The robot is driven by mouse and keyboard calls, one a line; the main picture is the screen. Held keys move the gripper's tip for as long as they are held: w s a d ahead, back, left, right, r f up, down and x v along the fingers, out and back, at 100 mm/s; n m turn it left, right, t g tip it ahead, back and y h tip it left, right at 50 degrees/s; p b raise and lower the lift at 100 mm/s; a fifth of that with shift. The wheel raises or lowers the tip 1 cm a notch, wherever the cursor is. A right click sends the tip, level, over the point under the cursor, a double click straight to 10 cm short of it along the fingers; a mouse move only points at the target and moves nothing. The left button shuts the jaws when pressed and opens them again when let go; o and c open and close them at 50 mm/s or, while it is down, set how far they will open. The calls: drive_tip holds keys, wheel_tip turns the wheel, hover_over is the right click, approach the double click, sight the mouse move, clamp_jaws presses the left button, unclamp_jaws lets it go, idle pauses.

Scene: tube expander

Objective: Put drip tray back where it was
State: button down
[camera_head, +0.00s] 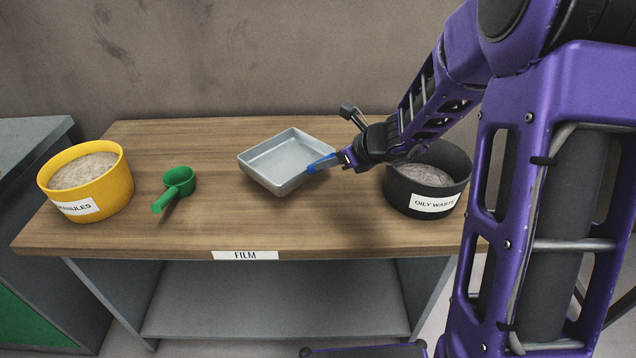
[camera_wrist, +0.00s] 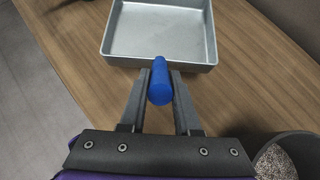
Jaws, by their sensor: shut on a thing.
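The drip tray (camera_head: 279,160) is a shallow square grey metal pan with a blue handle (camera_head: 322,163) on its right side. It is empty and sits over the middle of the wooden table; I cannot tell whether it touches the tabletop. My gripper (camera_head: 343,157) comes in from the right and is shut on the blue handle. In the wrist view the tray (camera_wrist: 160,30) lies ahead of the fingers, and the handle (camera_wrist: 159,82) is between the two fingertips (camera_wrist: 160,90). The handle's inner length is partly hidden by the fingers in the head view.
A black "OILY WASTE" bin (camera_head: 432,203) stands close under my wrist at the right. A green scoop (camera_head: 177,184) and a yellow granules tub (camera_head: 103,203) are on the left. The table (camera_head: 230,222) has clear room in front of the tray, above the "FILM" label (camera_head: 245,255).

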drive_tip(key=shift+f+b, duration=0.85)
drive_tip(key=shift+f, duration=1.8)
drive_tip(key=shift+f, duration=0.2)
drive_tip(key=c, duration=0.6)
unclamp_jaws()
drive_tip(key=shift+r, duration=0.1)
drive_tip(key=shift+d+r, duration=0.1)
drive_tip(key=shift+r, duration=0.1)
drive_tip(key=p+v, duration=0.3)
drive_tip(key=v, duration=0.8)
drive_tip(key=shift+s+d+r, duration=0.15)
drive_tip(key=shift+s+d, duration=0.1)
drive_tip(key=shift+s, duration=0.05)
